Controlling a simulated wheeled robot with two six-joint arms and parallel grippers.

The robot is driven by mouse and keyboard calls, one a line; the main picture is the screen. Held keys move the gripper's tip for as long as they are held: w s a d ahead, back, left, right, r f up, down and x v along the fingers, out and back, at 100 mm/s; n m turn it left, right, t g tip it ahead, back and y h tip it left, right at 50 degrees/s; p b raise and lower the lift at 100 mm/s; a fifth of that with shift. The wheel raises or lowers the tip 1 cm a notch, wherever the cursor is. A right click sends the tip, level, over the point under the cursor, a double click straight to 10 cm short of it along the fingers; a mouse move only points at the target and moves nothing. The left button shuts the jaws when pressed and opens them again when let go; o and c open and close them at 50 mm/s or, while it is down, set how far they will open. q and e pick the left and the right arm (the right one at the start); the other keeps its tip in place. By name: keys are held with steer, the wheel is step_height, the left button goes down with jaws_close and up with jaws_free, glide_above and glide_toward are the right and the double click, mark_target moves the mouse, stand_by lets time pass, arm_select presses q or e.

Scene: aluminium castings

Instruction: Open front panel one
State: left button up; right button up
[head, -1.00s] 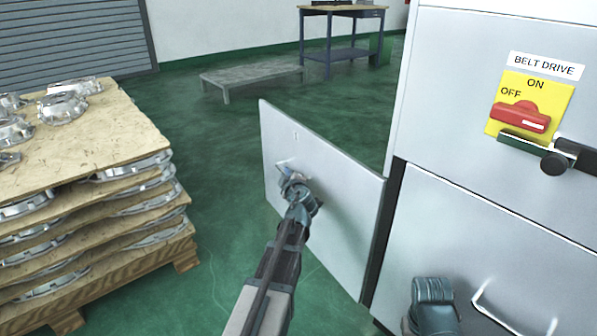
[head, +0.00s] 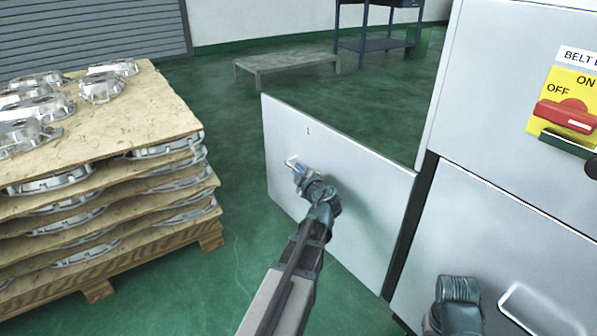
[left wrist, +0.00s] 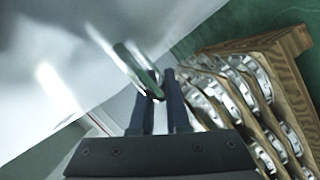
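Front panel one (head: 345,190) is a pale grey door marked "1" in the head view. It stands swung out from the cabinet, joined at its right edge. Its metal bar handle (head: 291,162) is near its outer left edge. My left gripper (head: 297,172) is at this handle. In the left wrist view the handle (left wrist: 133,68) runs down between the two dark fingers (left wrist: 158,98), which are closed around its lower part. The exact contact is partly hidden. My right gripper is not in view; a teal part of my arm shows at the bottom right.
A wooden pallet stack of aluminium castings (head: 100,185) stands to the left, with green floor between it and the panel. The cabinet (head: 490,215) is at right, with a red switch (head: 566,116) and another handle (head: 545,310). A low grey bench (head: 287,66) is behind.

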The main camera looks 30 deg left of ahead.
arm_select(q)
steer(key=o, duration=0.5)
steer(key=shift+c, duration=0.2)
steer(key=p+v, duration=0.2)
steer(key=v, duration=1)
steer(key=shift+p, duration=0.3)
steer(key=shift+d, duration=0.1)
